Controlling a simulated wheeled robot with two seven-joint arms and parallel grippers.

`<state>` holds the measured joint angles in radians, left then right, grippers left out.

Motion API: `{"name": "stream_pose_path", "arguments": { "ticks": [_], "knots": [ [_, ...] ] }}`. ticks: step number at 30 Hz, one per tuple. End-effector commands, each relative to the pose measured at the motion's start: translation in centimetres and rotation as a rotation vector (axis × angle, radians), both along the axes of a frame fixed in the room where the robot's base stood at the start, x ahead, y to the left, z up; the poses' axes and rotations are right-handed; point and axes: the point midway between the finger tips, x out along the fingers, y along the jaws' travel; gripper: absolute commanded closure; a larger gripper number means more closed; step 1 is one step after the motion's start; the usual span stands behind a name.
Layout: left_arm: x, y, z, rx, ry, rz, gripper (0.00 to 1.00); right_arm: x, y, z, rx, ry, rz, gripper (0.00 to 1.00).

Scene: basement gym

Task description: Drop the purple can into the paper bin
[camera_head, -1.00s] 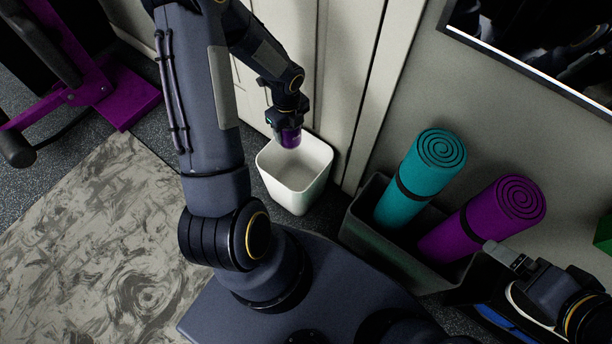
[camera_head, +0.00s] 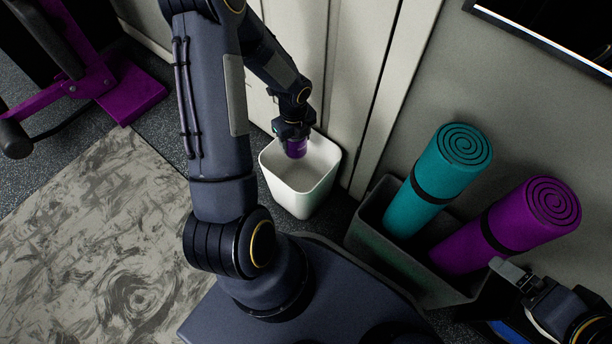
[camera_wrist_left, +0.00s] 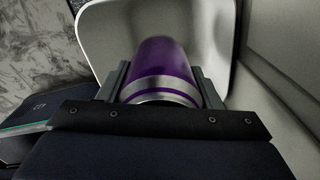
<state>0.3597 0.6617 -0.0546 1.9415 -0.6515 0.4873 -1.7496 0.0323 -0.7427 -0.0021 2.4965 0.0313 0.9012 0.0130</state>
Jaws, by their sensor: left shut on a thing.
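The purple can (camera_head: 297,148) has a silver band, seen in the left wrist view (camera_wrist_left: 165,65). My left gripper (camera_head: 293,138) is shut on the can and holds it over the opening of the white paper bin (camera_head: 301,200). The bin stands upright on the floor and its rim (camera_wrist_left: 90,27) surrounds the can in the left wrist view.
A dark box (camera_head: 392,262) to the right of the bin holds a teal rolled mat (camera_head: 437,178) and a purple rolled mat (camera_head: 507,226). Pale wall panels (camera_head: 362,80) rise close behind the bin. A purple-framed machine (camera_head: 125,90) stands at upper left.

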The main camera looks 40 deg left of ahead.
Motion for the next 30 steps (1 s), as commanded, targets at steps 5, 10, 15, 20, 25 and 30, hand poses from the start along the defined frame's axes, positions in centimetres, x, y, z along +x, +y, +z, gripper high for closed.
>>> {"name": "stream_pose_path", "arguments": {
  "ticks": [5,10,15,20,25,30],
  "knots": [
    [0.0,0.0,0.1,0.0,0.0,0.0,0.29,0.0,0.0,0.1,0.0,0.0,0.0,0.06],
    [0.0,0.0,0.1,0.0,0.0,0.0,0.16,0.0,0.0,0.0,0.0,0.0,0.0,0.06],
    [0.0,0.0,0.1,0.0,0.0,0.0,0.16,0.0,0.0,0.1,0.0,0.0,0.0,0.06],
    [0.1,0.0,1.6,0.0,-0.003,0.001,0.16,0.0,0.0,1.0,0.0,0.0,0.0,0.06],
    [0.1,0.0,4.8,0.001,-0.004,0.001,0.16,0.0,0.0,2.8,0.0,0.0,0.0,0.06],
    [0.1,0.0,7.1,0.0,-0.002,0.0,0.16,0.0,0.0,3.9,0.0,0.0,0.0,0.06]
  ]
}}
